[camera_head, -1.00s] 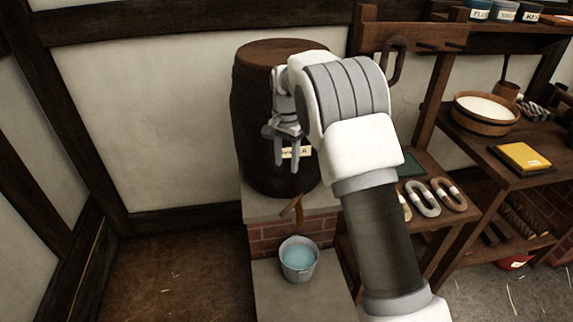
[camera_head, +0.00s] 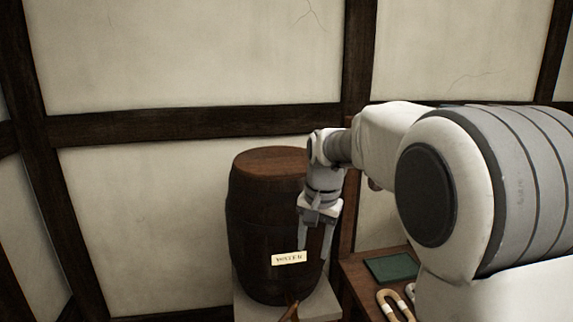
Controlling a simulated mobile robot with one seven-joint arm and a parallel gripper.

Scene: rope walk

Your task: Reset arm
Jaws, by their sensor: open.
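My gripper (camera_head: 315,247) hangs pointing down in front of the right side of a dark wooden barrel (camera_head: 262,225). Its two fingers are apart and nothing is between them. The barrel carries a pale label (camera_head: 289,258) reading WATER, just left of the fingers. I cannot tell whether the fingers touch the barrel. My arm fills the right part of the view and hides much of what is behind it.
The barrel stands on a pale ledge (camera_head: 318,306), with a wooden tap (camera_head: 291,311) at its lower front. To the right, a wooden bench (camera_head: 358,278) holds a green slab (camera_head: 391,268) and rope loops (camera_head: 391,303). A timber-framed wall (camera_head: 140,220) stands behind; space left of the barrel is clear.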

